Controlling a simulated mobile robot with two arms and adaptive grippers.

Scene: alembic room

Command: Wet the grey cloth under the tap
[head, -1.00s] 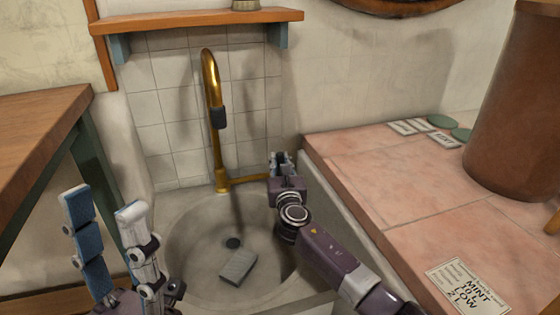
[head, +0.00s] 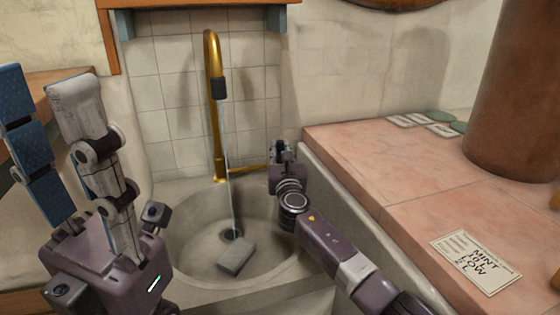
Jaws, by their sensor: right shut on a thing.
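The grey cloth (head: 237,257) lies folded in the stone basin (head: 188,213), just in front of the dark drain. The brass tap (head: 214,130) stands at the back of the basin, and a thin stream of water (head: 229,160) falls from its dark nozzle toward the drain, close behind the cloth. My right gripper (head: 282,150) is at the tap's brass side lever (head: 243,168), shut on its end, which the fingers partly hide. My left gripper (head: 45,90) is raised at the left, its fingers apart and empty, away from the cloth.
A pink tiled counter (head: 390,180) runs along the right with a label card (head: 475,262), green discs and a large brown cylinder (head: 515,90). A wooden shelf (head: 190,3) is above the tap. A wooden table edge (head: 60,82) is at the left.

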